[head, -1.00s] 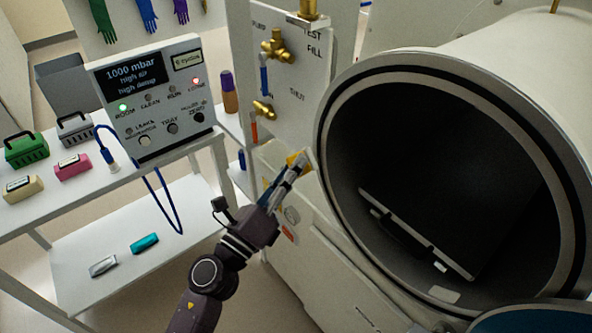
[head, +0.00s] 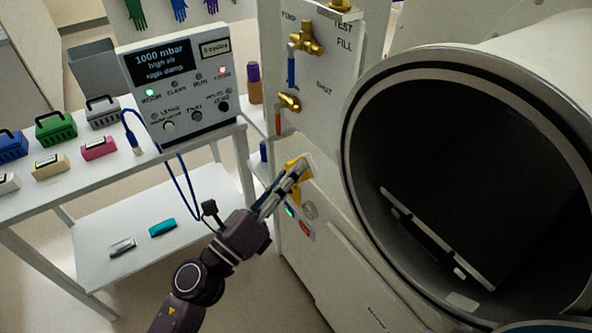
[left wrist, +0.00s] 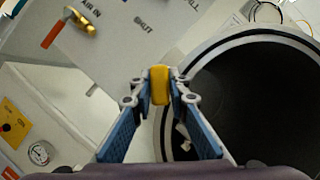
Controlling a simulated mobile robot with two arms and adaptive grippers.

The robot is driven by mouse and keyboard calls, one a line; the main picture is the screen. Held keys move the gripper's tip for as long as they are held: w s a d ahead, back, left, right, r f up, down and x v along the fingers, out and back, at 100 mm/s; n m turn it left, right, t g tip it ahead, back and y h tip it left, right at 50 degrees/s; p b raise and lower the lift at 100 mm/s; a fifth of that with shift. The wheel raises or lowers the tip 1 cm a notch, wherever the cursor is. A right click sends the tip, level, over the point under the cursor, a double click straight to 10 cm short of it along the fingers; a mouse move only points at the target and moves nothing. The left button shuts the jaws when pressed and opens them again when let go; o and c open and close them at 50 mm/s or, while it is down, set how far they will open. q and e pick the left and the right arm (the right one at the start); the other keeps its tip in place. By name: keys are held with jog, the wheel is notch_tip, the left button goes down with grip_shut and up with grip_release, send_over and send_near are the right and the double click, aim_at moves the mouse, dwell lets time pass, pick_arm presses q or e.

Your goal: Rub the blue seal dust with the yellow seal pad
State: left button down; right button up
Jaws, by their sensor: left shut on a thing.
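My left gripper (head: 297,172) is shut on the yellow seal pad (left wrist: 159,85), which sits between its fingertips in the left wrist view. In the head view the gripper is in front of the white cabinet, left of the big round port (head: 352,150). Yellow shows at its tips there, but I cannot tell pad from panel behind. A dark seal ring runs around the port mouth, and it also shows in the left wrist view (left wrist: 195,70). The pad looks apart from it. I cannot make out any blue dust on the ring. My right gripper is not in view.
Brass valves (head: 305,38) stick out of the cabinet above the gripper. A control box (head: 180,85) stands on a white table at left, with several coloured cases and blocks. A dark tray (head: 435,235) lies inside the port. A gauge (left wrist: 39,153) is on the cabinet.

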aim_at(287, 170)
pick_arm(q)
jog(key=shift+s+a+f+b, duration=0.1)
jog(key=shift+s+a+b, duration=0.1)
jog(key=shift+s+a, duration=0.3)
jog(key=shift+s+a+b, duration=0.15)
jog(key=shift+s+a, duration=0.1)
jog(key=shift+a, duration=0.3)
jog(key=shift+s+a, duration=0.15)
jog(key=shift+a, duration=0.05)
